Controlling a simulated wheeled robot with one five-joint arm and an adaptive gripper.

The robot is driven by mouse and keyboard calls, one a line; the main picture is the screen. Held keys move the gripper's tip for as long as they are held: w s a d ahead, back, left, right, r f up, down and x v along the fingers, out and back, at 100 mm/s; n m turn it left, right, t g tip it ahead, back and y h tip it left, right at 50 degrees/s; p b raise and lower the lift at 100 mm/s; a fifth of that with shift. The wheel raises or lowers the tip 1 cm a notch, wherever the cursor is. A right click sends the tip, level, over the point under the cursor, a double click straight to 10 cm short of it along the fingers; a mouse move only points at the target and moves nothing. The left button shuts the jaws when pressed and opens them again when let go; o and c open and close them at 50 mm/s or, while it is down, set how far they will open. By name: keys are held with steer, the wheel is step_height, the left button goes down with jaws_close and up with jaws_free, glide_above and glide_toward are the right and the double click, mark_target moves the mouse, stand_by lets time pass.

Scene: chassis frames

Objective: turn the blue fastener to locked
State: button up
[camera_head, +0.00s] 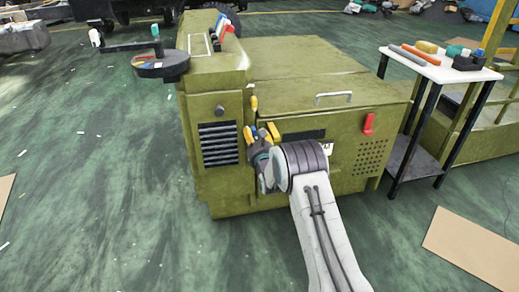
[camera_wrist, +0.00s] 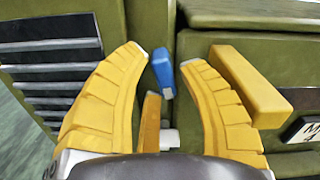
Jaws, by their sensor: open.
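The blue fastener (camera_wrist: 162,72) is a small blue lever on the front of the olive-green machine (camera_head: 300,75). In the wrist view it stands nearly upright, leaning slightly, beside a vertical panel seam. My gripper (camera_wrist: 164,62) is open, with its yellow fingers on either side of the blue fastener. I see no clear contact with it. In the head view my gripper (camera_head: 261,136) is at the machine's front, right of the vent slats. The fastener is hard to make out there. A narrow yellow-brown piece (camera_wrist: 150,122) shows lower between the fingers.
A yellow block-like lever (camera_wrist: 250,88) sits just right of my right finger. A red lever (camera_head: 368,123) and a metal handle (camera_head: 333,97) are farther right. A small white-topped table (camera_head: 440,73) stands to the right. The floor at left is mostly clear.

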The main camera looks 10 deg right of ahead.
steer(key=s, duration=1.1)
